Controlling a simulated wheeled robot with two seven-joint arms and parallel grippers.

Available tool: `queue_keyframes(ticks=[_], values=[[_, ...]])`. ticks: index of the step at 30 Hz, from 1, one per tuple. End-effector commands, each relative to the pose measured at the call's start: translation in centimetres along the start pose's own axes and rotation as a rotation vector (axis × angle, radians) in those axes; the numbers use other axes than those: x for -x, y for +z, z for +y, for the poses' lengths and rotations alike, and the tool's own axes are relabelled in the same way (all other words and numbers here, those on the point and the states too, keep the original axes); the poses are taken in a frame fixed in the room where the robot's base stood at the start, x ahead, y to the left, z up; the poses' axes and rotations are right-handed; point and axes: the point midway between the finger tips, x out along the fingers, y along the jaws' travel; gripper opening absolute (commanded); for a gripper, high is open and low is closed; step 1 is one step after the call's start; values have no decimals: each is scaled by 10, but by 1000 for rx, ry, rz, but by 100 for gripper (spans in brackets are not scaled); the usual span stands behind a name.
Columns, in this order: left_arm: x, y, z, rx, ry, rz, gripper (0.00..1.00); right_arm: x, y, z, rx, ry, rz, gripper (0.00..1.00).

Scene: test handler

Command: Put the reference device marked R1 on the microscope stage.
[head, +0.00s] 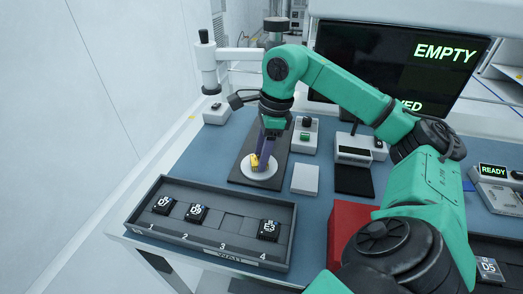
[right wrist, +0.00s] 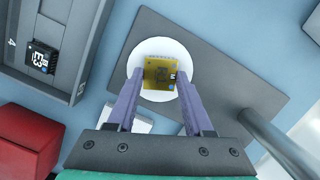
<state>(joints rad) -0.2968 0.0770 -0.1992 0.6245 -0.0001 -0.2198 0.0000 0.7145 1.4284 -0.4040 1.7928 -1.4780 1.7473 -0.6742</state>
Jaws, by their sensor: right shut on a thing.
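The gold square device (head: 254,161) is between the fingertips of my right gripper (head: 261,154), which is shut on it. In the right wrist view the device (right wrist: 158,72) shows small white and blue marks, too small to read surely. It is over the white round microscope stage (head: 262,177), within its rim as seen from the wrist; the stage also shows there (right wrist: 160,48). I cannot tell whether the device touches the stage. The stage sits on a dark base plate (head: 240,177). My left gripper is not in view.
A grey tray (head: 206,249) at front left holds black devices D7 (head: 163,205), D9 (head: 197,212) and E3 (head: 269,230); slot 3 is empty. A red box (head: 347,225), white block (head: 305,179) and black pad (head: 353,181) stand right of the stage. A monitor (head: 400,60) reads EMPTY.

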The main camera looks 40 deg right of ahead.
Motion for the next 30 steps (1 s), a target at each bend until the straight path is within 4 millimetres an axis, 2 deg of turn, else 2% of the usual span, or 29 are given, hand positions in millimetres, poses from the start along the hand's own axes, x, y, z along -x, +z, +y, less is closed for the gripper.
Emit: queue_keyframes(ticks=[5,6,8,9,17,20,23,30], values=[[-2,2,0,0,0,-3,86,-2,0,0,0,0,0,2],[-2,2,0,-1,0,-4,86,-2,0,0,0,0,0,55],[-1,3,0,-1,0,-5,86,-1,0,0,0,0,0,78],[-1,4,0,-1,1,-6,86,-1,0,0,0,0,0,81],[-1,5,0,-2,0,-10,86,0,0,0,0,0,0,81],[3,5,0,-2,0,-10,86,7,1,0,0,-2,-2,81],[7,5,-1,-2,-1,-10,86,27,2,-1,0,-4,-4,81],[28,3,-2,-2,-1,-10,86,95,2,0,0,-3,-6,81]])
